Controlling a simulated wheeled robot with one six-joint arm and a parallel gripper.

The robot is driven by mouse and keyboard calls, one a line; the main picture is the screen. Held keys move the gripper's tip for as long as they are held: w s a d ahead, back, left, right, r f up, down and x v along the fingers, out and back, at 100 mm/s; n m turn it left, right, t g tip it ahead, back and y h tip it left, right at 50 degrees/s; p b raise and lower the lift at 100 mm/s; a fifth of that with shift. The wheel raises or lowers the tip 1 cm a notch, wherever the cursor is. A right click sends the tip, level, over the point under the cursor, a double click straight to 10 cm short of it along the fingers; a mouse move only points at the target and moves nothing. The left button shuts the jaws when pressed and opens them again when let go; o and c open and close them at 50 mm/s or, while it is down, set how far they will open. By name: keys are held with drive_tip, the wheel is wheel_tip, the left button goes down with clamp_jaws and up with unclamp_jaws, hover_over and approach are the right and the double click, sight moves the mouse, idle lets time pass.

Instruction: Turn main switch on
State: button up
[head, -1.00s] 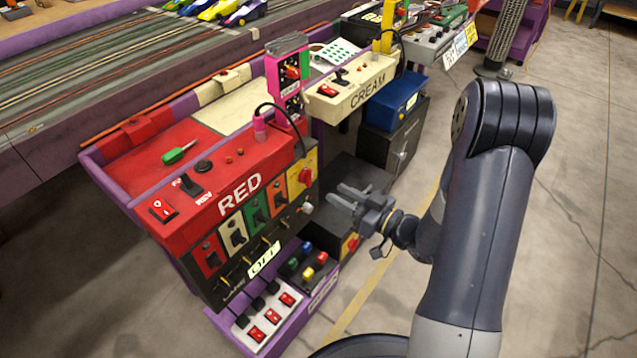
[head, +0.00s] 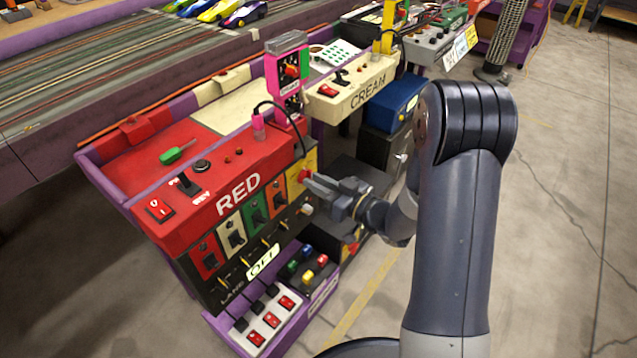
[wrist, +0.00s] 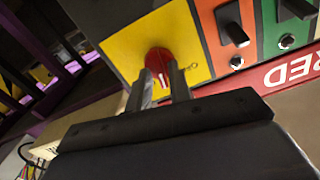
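The main switch appears to be the red rotary knob on a yellow plate (head: 298,158) at the right end of the RED control box (head: 240,195). In the wrist view the red knob (wrist: 160,62) carries a white line and sits at the tips of my fingers, one on each side. My gripper (wrist: 161,80) is open, with a gap between the fingers; I cannot tell whether either finger touches the knob. In the head view my gripper (head: 312,182) reaches the box front from the right and partly covers the plate and knob.
Orange and green switch plates (wrist: 232,30) sit beside the yellow one. A white knob (head: 307,209) is just below my gripper. The pink box (head: 287,80) with its cable stands above. The CREAM box (head: 350,90) and blue box (head: 399,98) are behind. Open floor lies right.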

clamp_jaws()
drive_tip(key=shift+m+p, duration=2.5)
drive_tip(key=shift+m, duration=1)
drive_tip(key=shift+f, duration=0.1)
drive_tip(key=shift+o, duration=1.4)
unclamp_jaws()
drive_tip(key=p+v, duration=0.1)
drive_tip(key=v, duration=1)
drive_tip(key=shift+p, duration=0.4)
